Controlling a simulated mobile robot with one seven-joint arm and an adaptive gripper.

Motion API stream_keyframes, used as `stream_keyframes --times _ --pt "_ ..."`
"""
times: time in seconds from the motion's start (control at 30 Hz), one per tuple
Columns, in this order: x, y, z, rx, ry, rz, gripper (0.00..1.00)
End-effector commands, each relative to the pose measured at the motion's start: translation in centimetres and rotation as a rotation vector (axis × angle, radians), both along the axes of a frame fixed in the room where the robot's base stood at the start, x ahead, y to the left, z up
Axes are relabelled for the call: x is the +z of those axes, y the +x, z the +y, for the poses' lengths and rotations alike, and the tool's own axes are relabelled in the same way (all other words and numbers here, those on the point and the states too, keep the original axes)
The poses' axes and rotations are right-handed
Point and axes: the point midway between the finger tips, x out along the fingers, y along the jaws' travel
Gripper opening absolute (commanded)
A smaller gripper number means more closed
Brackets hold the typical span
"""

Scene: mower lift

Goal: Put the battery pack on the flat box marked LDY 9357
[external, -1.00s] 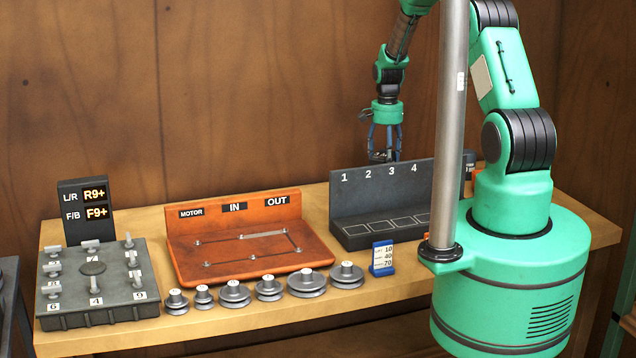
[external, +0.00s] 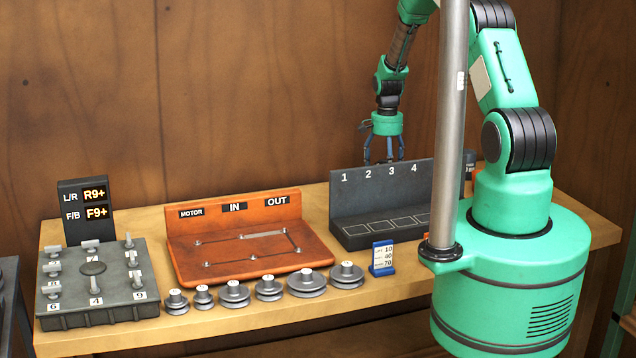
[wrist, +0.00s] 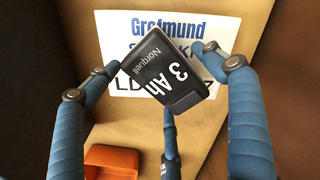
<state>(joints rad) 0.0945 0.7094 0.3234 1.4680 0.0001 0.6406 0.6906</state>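The battery pack (wrist: 165,72) is a dark block marked "Norquell 3 Ah" in the wrist view. It covers part of the white label on the flat box (wrist: 115,108), where "LD" and a final "7" show. The pack lies over the box, turned at an angle to the label. My gripper (wrist: 165,80) has its blue fingers spread around the pack, with the tips apart from it or just beside it. In the external view my gripper (external: 383,155) is behind the numbered dark stand, which hides the box and the pack.
The dark stand (external: 385,190) numbered 1 to 4 rises in front of my gripper. An orange object (wrist: 112,160) lies near the box. An orange motor tray (external: 250,255), several grey pulleys (external: 233,293) and a grey peg block (external: 95,285) stand on the bench to the left.

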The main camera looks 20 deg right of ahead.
Motion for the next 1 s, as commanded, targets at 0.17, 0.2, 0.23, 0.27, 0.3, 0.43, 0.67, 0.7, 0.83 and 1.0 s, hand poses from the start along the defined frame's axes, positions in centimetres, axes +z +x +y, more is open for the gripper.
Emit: stream_keyframes --times 0.17,0.2,0.23,0.27,0.3,0.43,0.67,0.7,0.83,1.0 --pt "0.0 0.0 0.0 0.0 0.0 0.0 0.82" --pt "0.0 0.0 0.0 0.0 0.0 0.0 0.82" --pt "0.0 0.0 0.0 0.0 0.0 0.0 0.82" --pt "0.1 0.0 0.0 0.0 0.0 0.0 0.82" --pt "0.2 0.0 0.0 0.0 0.0 0.0 0.82" --pt "0.8 0.1 0.0 0.0 0.0 -0.001 0.82" --pt "3.4 0.1 0.0 0.0 0.0 -0.003 0.82" --pt "4.0 0.1 0.0 0.0 0.0 -0.003 0.82" --pt "6.2 0.1 0.0 0.0 0.0 -0.003 0.82" --pt "9.0 0.1 0.0 0.0 -0.001 -0.002 0.82"
